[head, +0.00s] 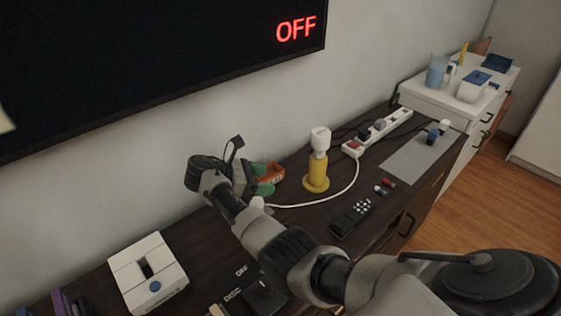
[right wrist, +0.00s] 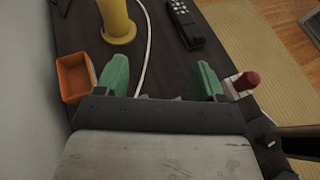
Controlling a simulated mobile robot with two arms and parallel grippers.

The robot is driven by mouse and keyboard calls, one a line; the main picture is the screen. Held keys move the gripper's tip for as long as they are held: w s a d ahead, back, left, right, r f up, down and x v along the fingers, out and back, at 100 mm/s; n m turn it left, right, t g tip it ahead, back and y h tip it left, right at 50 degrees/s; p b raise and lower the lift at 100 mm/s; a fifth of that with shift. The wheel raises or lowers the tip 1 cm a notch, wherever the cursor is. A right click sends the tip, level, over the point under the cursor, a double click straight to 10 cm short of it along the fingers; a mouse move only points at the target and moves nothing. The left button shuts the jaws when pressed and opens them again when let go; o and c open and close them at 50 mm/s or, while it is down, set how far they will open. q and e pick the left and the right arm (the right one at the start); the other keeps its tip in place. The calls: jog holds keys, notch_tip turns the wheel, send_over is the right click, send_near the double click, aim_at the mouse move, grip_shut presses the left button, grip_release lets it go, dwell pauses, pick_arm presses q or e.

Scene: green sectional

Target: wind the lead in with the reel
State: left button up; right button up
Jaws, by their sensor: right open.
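The white lead (head: 340,193) runs from the white power strip (head: 377,132) in a loose curve across the dark cabinet top toward my right gripper (head: 263,180). It also shows in the right wrist view (right wrist: 148,45), passing between the fingers. My right gripper has green fingertips, spread apart with nothing between them, low over the cabinet. A red knob on a pale base (right wrist: 247,82) is just right of its right finger in the right wrist view. I cannot tell if this is the reel; the arm hides its surroundings in the head view. My left gripper is out of view.
An orange open box (head: 271,172) is close beside one fingertip. A yellow post with a white top (head: 316,172) stands ahead.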

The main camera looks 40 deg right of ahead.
jog(key=s+d+r+p, duration=0.1)
jog(key=s+d+r, duration=0.2)
jog(key=s, duration=0.1)
jog(key=shift+p, duration=0.3)
jog(key=shift+s, duration=0.1)
